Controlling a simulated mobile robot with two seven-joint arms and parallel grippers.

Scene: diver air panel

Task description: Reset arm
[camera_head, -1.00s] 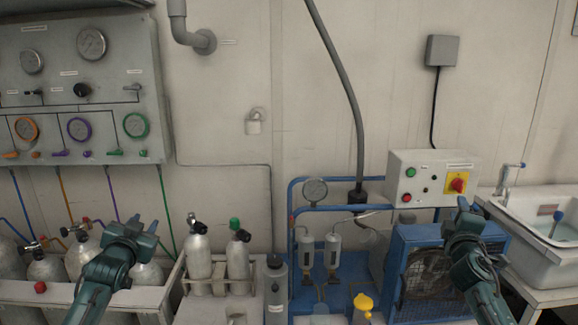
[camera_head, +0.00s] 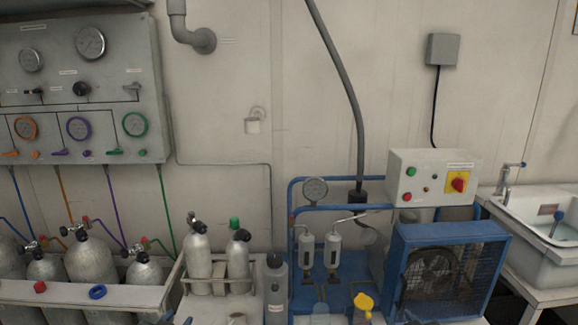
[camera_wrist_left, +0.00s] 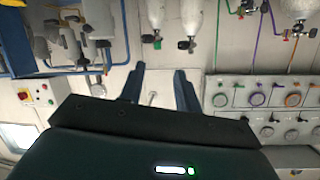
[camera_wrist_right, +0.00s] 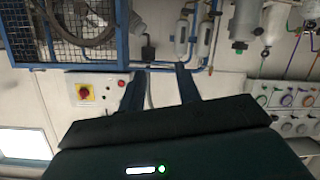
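My left gripper (camera_wrist_left: 159,72) shows in the left wrist view with its two fingers apart and nothing between them. My right gripper (camera_wrist_right: 158,74) shows in the right wrist view, also with fingers apart and empty. Both wrist views look toward the wall and equipment and appear upside down. In the head view both arms are almost wholly out of sight; only small dark bits show at the bottom edge. Neither gripper is seen touching anything.
A gauge panel (camera_head: 60,60) hangs on the wall at left, above several cylinders (camera_head: 90,262) in a rack. A blue caged compressor (camera_head: 450,270) stands at right, below a control box (camera_head: 405,165). A white sink (camera_head: 530,250) is at far right. A blue ring (camera_head: 97,292) lies on the rack's front.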

